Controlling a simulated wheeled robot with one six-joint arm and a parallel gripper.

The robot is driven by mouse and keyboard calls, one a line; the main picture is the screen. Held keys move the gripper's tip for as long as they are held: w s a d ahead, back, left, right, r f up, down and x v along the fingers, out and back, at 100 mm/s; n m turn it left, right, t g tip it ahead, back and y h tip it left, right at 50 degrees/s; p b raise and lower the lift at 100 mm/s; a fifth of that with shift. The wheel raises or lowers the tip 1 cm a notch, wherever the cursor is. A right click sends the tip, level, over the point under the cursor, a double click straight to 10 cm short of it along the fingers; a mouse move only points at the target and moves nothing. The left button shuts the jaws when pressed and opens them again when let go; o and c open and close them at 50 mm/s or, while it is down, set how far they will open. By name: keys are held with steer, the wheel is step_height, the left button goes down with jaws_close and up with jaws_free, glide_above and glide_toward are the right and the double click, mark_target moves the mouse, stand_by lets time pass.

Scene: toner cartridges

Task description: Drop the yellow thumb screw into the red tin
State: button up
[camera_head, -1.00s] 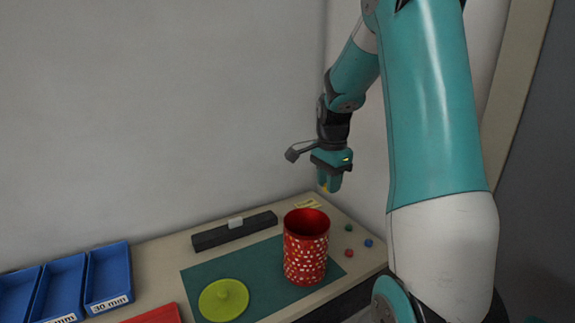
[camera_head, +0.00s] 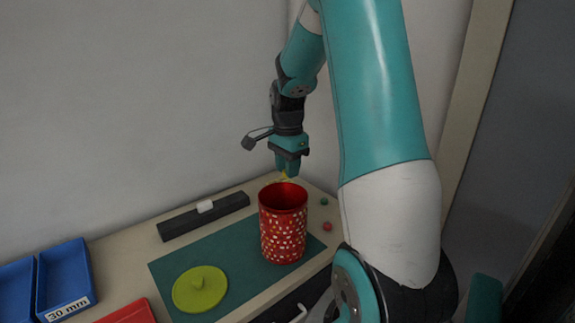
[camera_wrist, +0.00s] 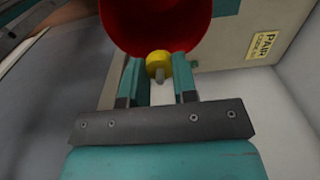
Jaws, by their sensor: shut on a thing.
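The yellow thumb screw (camera_wrist: 158,66) is held between the two fingertips of my gripper (camera_wrist: 158,78) in the wrist view. In the head view only a small yellow tip of the screw (camera_head: 284,176) shows below my gripper (camera_head: 287,168). The red tin (camera_head: 283,228), patterned with white patches, stands upright and open on the green mat. My gripper appears above the tin's rim, toward its far side. In the wrist view the tin's red inside (camera_wrist: 155,22) lies just beyond the screw.
A yellow-green lid (camera_head: 200,291) lies on the green mat (camera_head: 235,262) left of the tin. A dark bar (camera_head: 204,216) lies behind. Blue bins (camera_head: 66,276) and a red tray (camera_head: 128,313) are at the left. Small green (camera_head: 324,201) and red (camera_head: 327,226) pieces lie right of the tin.

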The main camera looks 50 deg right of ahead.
steer(key=o, duration=1)
steer(key=shift+c, duration=0.2)
steer(key=shift+r, duration=0.1)
step_height(320, 180, up, 17)
steer(key=b, duration=0.2)
steer(key=shift+r, duration=0.1)
